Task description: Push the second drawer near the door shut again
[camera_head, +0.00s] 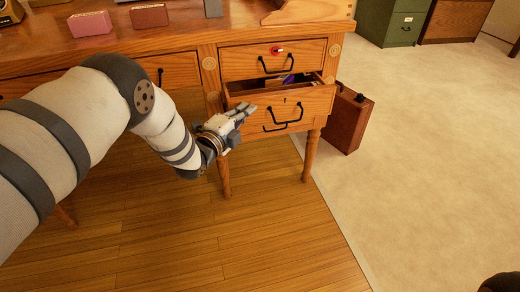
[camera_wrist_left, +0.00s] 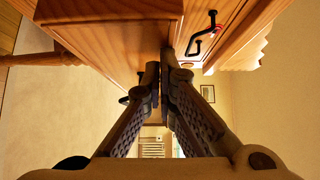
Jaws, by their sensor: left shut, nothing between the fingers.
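The second drawer (camera_head: 312,101) of the wooden desk's right-hand stack stands partly open, its front forward of the drawer above. A small purple-blue item shows inside it. My left gripper (camera_head: 246,112) is shut and empty, beside the left end of that drawer's front; I cannot tell whether it touches. In the left wrist view the shut fingers (camera_wrist_left: 163,72) point in among the wooden drawer parts, close to wood. The top drawer (camera_head: 238,58) is closed, with a red piece at its lock. My right gripper is not in view.
A brown case (camera_head: 347,122) stands on the floor right of the desk. Pink (camera_head: 90,23) and brown (camera_head: 149,15) boxes lie on the desktop. A green cabinet (camera_head: 394,20) stands at the back. The floor in front of the desk is clear.

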